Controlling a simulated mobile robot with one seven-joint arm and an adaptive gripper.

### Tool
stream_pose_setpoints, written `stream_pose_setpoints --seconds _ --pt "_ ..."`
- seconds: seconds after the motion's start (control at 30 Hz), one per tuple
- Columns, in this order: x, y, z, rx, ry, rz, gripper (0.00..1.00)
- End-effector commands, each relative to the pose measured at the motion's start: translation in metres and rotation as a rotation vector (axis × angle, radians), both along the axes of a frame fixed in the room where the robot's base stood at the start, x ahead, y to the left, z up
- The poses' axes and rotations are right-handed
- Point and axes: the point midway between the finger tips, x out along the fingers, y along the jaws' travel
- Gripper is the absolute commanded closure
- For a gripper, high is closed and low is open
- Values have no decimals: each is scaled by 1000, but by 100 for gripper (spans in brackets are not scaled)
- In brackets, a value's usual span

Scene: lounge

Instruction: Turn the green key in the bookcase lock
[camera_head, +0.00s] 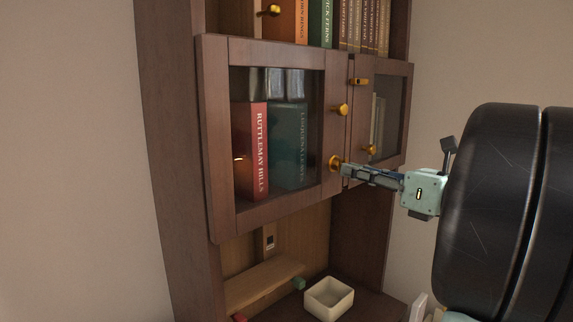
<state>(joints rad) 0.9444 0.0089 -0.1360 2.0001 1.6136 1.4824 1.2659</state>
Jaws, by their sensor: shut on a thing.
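The bookcase (165,120) has a glass-fronted left door (218,140) with a round brass lock (334,161) low on its right edge. My gripper (347,170) reaches in from the right, with its fingertips right at the lock. The fingers are shut on the key at the lock. The key itself is hidden by the fingertips, so its colour and turn angle cannot be told.
A narrower right glass door (393,125) has a brass latch (359,82) and knob (370,150). Books stand behind the glass and on the shelf above. Below are a cream square bowl (329,298), a small green block (299,284) and a red one (240,318).

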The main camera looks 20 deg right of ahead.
Motion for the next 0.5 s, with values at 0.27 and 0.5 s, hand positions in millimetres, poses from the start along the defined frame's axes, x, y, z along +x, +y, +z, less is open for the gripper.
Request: stream_pose_setpoints --seconds 0.27,0.5 --pt "0 1 3 48 18 1 100" --pt "1 1 3 88 35 1 100"
